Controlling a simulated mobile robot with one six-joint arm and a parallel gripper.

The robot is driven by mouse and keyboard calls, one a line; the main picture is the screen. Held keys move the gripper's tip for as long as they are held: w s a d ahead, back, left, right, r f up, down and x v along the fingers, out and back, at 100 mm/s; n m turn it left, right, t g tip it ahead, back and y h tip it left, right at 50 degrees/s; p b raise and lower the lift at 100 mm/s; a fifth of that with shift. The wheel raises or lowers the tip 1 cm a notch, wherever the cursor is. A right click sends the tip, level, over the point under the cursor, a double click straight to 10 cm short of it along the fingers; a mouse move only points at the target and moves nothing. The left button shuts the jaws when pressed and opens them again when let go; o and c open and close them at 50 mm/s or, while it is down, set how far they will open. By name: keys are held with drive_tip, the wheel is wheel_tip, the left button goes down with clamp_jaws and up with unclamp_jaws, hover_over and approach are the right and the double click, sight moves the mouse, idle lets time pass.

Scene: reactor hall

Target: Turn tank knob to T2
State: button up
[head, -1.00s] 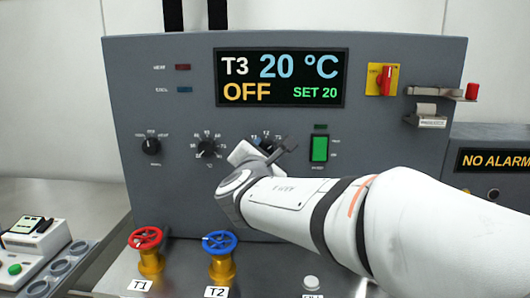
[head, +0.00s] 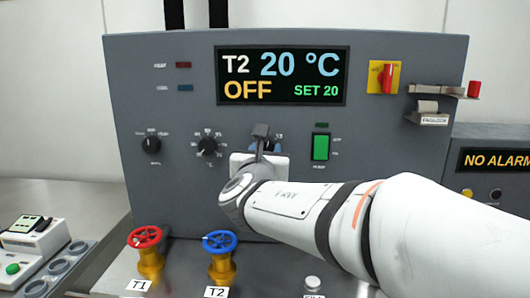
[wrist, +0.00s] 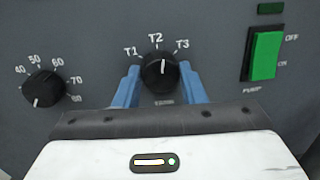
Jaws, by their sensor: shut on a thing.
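The tank knob (wrist: 161,72) is a black round dial with a white pointer line, ringed by the labels T1, T2 and T3. Its pointer stands nearly upright, close to the T2 label (wrist: 155,37). My gripper (wrist: 159,70) is shut on the knob, with one blue finger on each side. In the head view my gripper (head: 264,144) is at the panel and hides most of the knob. The display (head: 281,76) reads T2, 20 °C, OFF and SET 20.
A temperature knob (head: 207,147) and a mode knob (head: 151,146) are to the left. A green pump switch (head: 320,147) is close on the right. A red valve wheel (head: 145,238) and a blue valve wheel (head: 219,241) stand below.

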drive_tip(key=shift+n, duration=1.2)
drive_tip(key=o, duration=1)
drive_tip(key=s, duration=0.7)
drive_tip(key=shift+s+a+f, duration=0.35)
drive_tip(key=shift+s+a, duration=0.05)
